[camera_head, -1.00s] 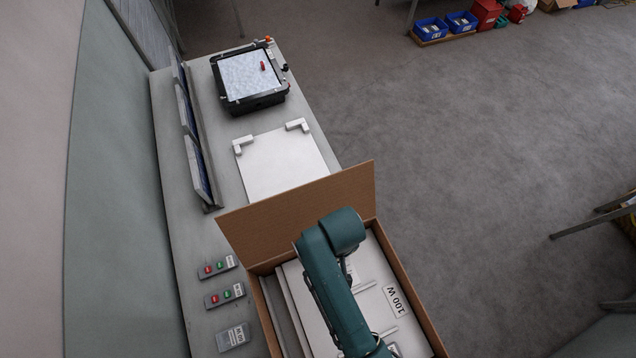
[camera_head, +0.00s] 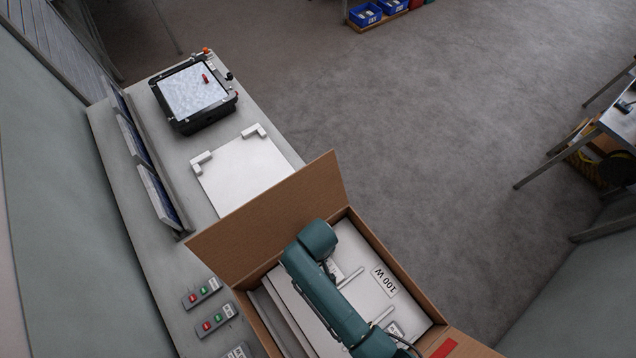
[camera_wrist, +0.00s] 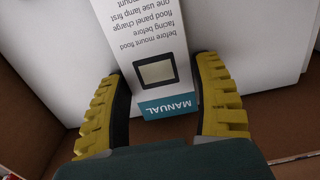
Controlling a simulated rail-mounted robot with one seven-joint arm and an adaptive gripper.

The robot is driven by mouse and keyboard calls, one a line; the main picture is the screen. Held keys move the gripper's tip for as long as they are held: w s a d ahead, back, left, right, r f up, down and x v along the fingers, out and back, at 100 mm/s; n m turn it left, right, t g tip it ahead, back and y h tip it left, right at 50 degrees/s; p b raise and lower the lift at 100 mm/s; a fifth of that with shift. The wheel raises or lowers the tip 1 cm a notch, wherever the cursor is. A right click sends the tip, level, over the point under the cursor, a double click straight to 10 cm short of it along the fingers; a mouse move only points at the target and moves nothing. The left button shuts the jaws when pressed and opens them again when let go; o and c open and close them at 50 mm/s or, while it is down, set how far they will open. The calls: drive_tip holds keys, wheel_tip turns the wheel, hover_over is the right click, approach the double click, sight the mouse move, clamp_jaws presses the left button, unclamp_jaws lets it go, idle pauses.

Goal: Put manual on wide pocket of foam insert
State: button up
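The manual (camera_wrist: 150,55) is a white printed booklet with a teal "MANUAL" band and a dark square picture. It lies between the yellow ribbed fingers of my gripper (camera_wrist: 160,70) in the wrist view, one finger along each long side. The fingers are very close to its edges; I cannot tell whether they press on it. In the head view my arm reaches into the cardboard box and hides most of the gripper and the manual. A black case with a pale grey textured top (camera_head: 194,92) stands at the table's far end. I cannot make out a wide pocket of a foam insert.
Button boxes (camera_head: 202,293) and a row of upright panels (camera_head: 160,195) are on the left.

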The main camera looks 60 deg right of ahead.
drive_tip(key=shift+o, duration=1.4)
wheel_tip(320, 180, up, 12)
drive_tip(key=p, duration=0.1)
drive_tip(key=shift+r, duration=0.2)
